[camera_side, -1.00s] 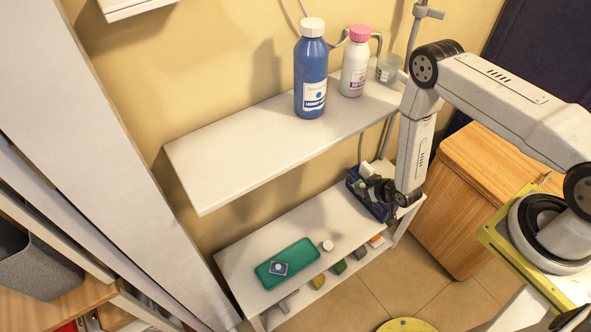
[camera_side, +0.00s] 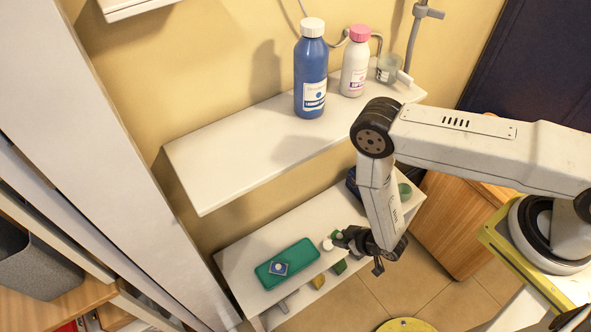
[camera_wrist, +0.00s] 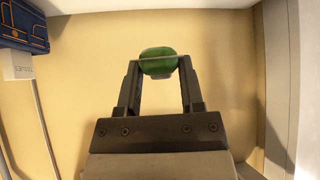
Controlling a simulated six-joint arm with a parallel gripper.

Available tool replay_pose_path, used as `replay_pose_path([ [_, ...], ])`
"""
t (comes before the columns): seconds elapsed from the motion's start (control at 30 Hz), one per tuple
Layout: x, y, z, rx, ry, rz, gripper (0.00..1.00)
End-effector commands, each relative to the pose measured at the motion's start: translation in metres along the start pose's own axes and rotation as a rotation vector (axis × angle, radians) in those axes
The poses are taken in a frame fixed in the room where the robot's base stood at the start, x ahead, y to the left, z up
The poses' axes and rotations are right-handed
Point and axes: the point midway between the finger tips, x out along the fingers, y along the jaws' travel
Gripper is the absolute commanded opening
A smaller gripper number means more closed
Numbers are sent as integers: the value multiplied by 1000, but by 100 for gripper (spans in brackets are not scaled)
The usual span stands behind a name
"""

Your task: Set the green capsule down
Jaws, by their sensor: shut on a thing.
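The green capsule (camera_wrist: 158,66) is held between the two fingertips of my gripper (camera_wrist: 158,72) in the wrist view. In the side view my gripper (camera_side: 341,239) is low over the lower shelf, and a small green patch of the capsule (camera_side: 338,234) shows at its fingertips. It is to the right of the green tray (camera_side: 301,247), beside a small white round piece (camera_side: 327,244). I cannot tell whether the capsule touches the shelf.
The dark blue box (camera_side: 352,182) on the lower shelf (camera_side: 300,215) is partly hidden by my arm. A blue bottle (camera_side: 311,75), a white bottle with a pink cap (camera_side: 354,66) and a glass (camera_side: 388,68) stand on the upper shelf. The lower shelf's back left is clear.

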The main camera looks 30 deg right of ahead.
Motion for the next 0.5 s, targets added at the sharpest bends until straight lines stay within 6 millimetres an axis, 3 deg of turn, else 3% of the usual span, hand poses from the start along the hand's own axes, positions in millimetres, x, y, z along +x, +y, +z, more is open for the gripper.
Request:
replay_pose_path([
  [0.2, -11, -32, 21, -58, 0, -48, 0],
  [0.5, -22, -53, 39, -105, 6, -84, 0],
])
